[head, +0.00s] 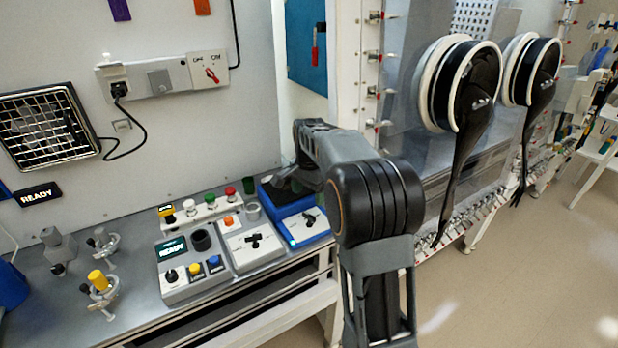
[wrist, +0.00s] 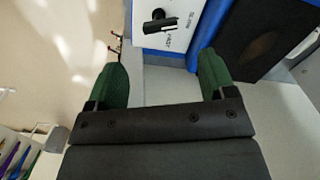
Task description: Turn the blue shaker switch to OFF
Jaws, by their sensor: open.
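The blue shaker (head: 292,205) stands at the right end of the bench, with a white panel on its front. Its black switch (head: 309,218) sits on that panel. In the head view my arm reaches over the shaker's back, and the gripper is mostly hidden.
Left of the shaker stand a grey box with a black switch (head: 253,241) and a READY console (head: 187,272). A row of coloured buttons (head: 210,207) is behind them. Glovebox gloves (head: 470,100) hang at the right. Open floor (head: 500,270) lies at the right front.

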